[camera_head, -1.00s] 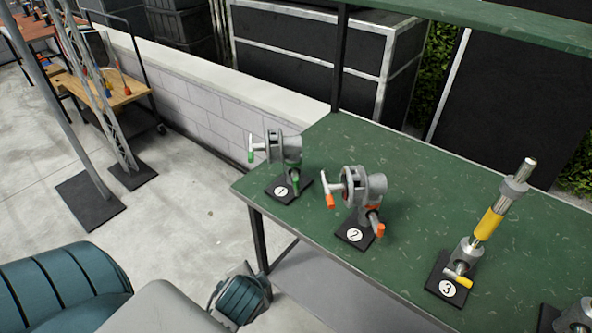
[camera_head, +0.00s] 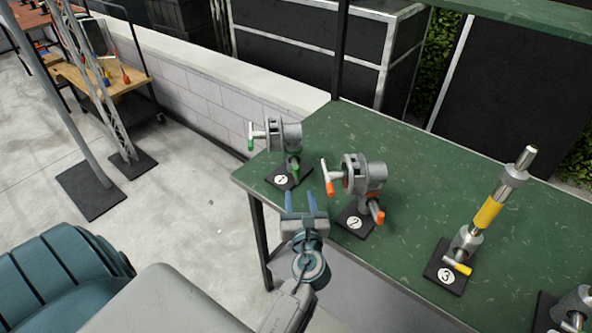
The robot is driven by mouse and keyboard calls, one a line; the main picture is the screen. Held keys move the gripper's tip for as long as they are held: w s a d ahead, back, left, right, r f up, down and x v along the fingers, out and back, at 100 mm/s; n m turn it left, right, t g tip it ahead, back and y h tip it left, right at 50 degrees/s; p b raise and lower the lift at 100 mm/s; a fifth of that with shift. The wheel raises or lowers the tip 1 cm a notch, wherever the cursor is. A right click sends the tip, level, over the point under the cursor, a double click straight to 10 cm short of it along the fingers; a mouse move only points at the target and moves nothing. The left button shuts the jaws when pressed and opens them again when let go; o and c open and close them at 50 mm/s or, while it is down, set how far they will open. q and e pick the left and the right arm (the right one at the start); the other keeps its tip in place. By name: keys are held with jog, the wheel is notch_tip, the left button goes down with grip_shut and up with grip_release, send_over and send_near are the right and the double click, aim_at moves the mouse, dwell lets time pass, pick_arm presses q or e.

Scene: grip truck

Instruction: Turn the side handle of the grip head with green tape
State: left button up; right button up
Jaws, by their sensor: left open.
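The grip head with green tape (camera_head: 284,137) stands on a black base marked 1 (camera_head: 281,178) at the near left corner of the green table. Its side handle (camera_head: 256,136) sticks out to the left, with a green-taped tip (camera_head: 251,143). A second green-taped handle (camera_head: 295,170) hangs at its lower right. My left gripper (camera_head: 307,196) is open and empty, with its two blue fingers pointing up the picture toward the head. It is below the base marked 1 in the picture and apart from the head. My right gripper is not in view.
A grip head with orange tape (camera_head: 362,174) stands just right of my left gripper. A yellow-taped post (camera_head: 487,214) stands farther right on the green table (camera_head: 430,165). A low white wall (camera_head: 215,85) runs behind the table's left end.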

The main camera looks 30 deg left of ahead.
aim_at(297, 178)
pick_arm(q)
jog(key=shift+w+r, duration=0.15)
jog(key=shift+w, duration=0.15)
jog(key=shift+w+a, duration=0.3)
jog(key=p+x, duration=0.3)
jog(key=x, duration=0.6)
jog(key=shift+w+a, duration=0.2)
grip_shut()
